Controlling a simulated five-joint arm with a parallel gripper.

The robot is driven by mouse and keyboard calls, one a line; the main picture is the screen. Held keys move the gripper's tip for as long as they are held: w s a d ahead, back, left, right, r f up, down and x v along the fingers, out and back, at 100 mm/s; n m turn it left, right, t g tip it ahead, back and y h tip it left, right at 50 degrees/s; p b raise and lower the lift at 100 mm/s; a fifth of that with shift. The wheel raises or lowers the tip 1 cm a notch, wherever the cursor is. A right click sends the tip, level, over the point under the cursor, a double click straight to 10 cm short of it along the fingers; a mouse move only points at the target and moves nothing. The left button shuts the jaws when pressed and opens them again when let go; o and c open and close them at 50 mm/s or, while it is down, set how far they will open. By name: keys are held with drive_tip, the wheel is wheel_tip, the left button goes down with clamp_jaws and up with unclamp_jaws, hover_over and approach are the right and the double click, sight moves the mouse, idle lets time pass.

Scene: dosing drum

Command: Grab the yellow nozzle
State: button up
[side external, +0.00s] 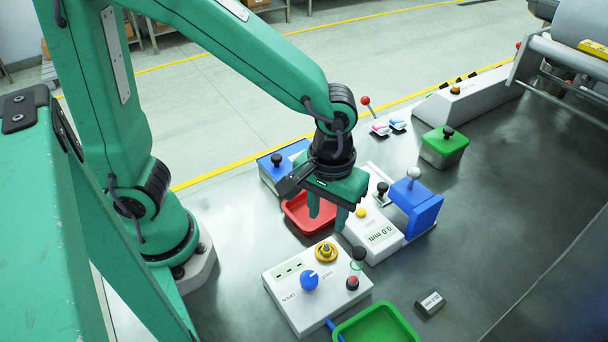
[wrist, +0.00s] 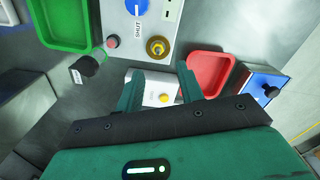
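The yellow nozzle (side external: 326,251) stands upright on a white control box (side external: 290,302), near its far edge. It has a wide round yellow base and a narrower top. In the wrist view the nozzle (wrist: 158,47) lies just beyond my fingertips, roughly centred between them. My gripper (side external: 328,213) is open and points down, above the bench and behind the nozzle in the side view. In the wrist view its two green fingers (wrist: 160,72) are spread with nothing held between them. A smaller yellow button (side external: 361,213) sits on a white gauge box beside my gripper.
A red tray (side external: 303,222) lies beside my gripper, and a green tray (side external: 378,326) lies at the front. The white gauge box (side external: 383,238) adjoins a blue block (side external: 424,215). A blue knob (side external: 309,280) and a red button (side external: 352,283) share the nozzle's control box.

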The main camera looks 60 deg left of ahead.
sight(327, 245)
drive_tip(key=shift+f, duration=0.1)
drive_tip(key=shift+f, duration=1.2)
drive_tip(key=shift+f, duration=0.1)
drive_tip(key=shift+w+d+f, duration=0.1)
drive_tip(key=shift+d+f, duration=0.05)
drive_tip(key=shift+f, duration=2.35)
clamp_jaws()
